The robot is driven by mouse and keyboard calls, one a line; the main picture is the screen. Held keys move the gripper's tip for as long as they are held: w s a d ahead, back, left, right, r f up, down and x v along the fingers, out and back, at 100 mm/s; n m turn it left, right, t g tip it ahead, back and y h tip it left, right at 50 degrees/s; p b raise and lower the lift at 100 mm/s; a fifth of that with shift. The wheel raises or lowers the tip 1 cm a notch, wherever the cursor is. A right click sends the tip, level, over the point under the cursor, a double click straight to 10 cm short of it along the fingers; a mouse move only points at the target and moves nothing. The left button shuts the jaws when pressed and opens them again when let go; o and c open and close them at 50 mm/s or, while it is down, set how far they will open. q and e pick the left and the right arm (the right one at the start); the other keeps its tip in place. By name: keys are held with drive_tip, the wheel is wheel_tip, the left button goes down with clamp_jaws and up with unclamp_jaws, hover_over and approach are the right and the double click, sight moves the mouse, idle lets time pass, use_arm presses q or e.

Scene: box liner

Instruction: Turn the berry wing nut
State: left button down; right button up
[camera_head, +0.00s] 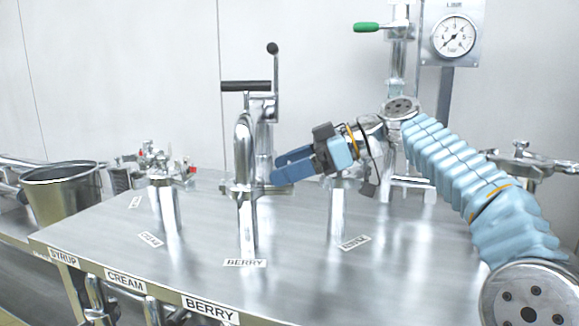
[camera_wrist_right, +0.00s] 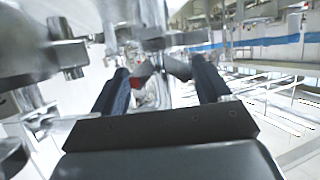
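The berry pipe (camera_head: 245,215) stands upright behind the table label BERRY (camera_head: 245,263), with a metal clamp (camera_head: 238,189) around it at mid-height. The wing nut on this clamp is too small to make out clearly in the head view. My right gripper (camera_head: 274,168) comes in from the right, its blue fingers just right of the pipe near clamp height. In the right wrist view the fingers (camera_wrist_right: 160,68) are apart, with blurred metal parts beyond and between the tips. I cannot tell whether they touch the nut. My left gripper is not in view.
A metal bucket (camera_head: 62,192) stands at the left. Another pipe (camera_head: 168,205) with small fittings stands left of the berry pipe. A black-handled lever (camera_head: 246,86) tops the berry pipe. A pressure gauge (camera_head: 453,37) and green-handled valve (camera_head: 367,27) are behind.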

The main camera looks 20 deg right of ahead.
drive_tip(key=shift+d, duration=0.1)
drive_tip(key=p+v, duration=0.2)
drive_tip(key=v, duration=1.1)
drive_tip(key=shift+d, duration=0.3)
drive_tip(key=shift+s+r, duration=0.15)
drive_tip(key=shift+c, duration=0.2)
